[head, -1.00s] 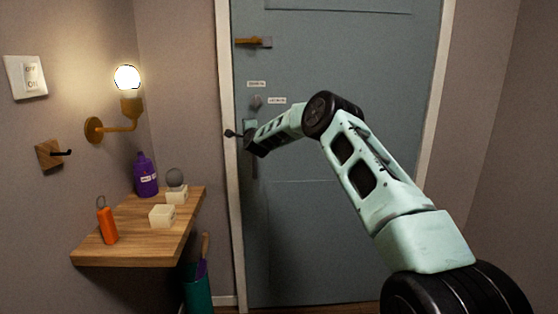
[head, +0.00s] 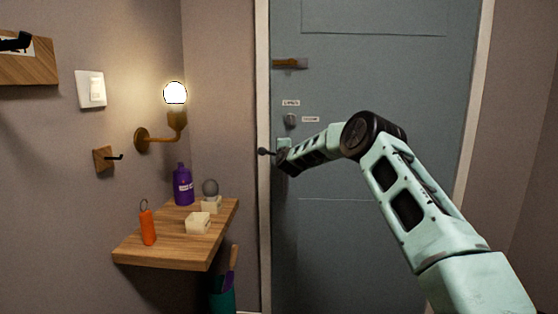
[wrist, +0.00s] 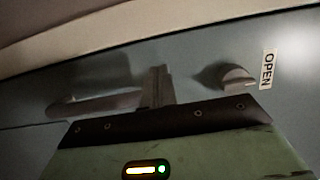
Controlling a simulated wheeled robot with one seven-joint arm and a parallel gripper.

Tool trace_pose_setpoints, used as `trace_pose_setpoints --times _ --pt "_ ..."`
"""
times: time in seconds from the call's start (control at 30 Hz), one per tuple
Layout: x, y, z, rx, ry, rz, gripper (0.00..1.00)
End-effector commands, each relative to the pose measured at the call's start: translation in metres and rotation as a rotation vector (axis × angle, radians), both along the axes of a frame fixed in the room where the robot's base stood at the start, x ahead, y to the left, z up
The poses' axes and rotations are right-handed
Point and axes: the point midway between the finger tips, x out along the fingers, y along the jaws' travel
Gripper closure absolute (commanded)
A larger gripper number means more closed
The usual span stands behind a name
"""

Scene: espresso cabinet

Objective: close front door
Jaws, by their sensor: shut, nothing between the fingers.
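The front door (head: 400,75) is a grey-blue panel in a pale frame (head: 264,200). In the head view it sits in line with the frame; I cannot tell whether it is fully latched. My gripper (head: 284,155) is at the door's left edge, by the handle, partly hidden by my own wrist. In the wrist view a long lever handle (wrist: 95,104) lies left of the fingers (wrist: 157,86), which are shut and empty close to the door. A round knob (wrist: 238,78) and an "OPEN" label (wrist: 267,69) are to their right.
A brass latch (head: 289,63) is higher on the door. Left of the door, a wooden shelf (head: 160,255) holds a purple bottle (head: 183,187), an orange item (head: 148,227) and small pale blocks. A lit wall lamp (head: 175,94) is above. A teal bin (head: 222,297) stands below.

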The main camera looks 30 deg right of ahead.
Motion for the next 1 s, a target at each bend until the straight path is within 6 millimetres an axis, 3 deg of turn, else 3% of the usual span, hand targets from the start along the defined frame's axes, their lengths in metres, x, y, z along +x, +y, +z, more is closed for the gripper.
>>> trace_pose_setpoints --times 0.63,1.0 --pt "-0.062 0.05 -0.004 0.004 0.005 0.003 1.0" --pt "-0.072 0.058 -0.003 0.004 0.005 0.004 1.0"
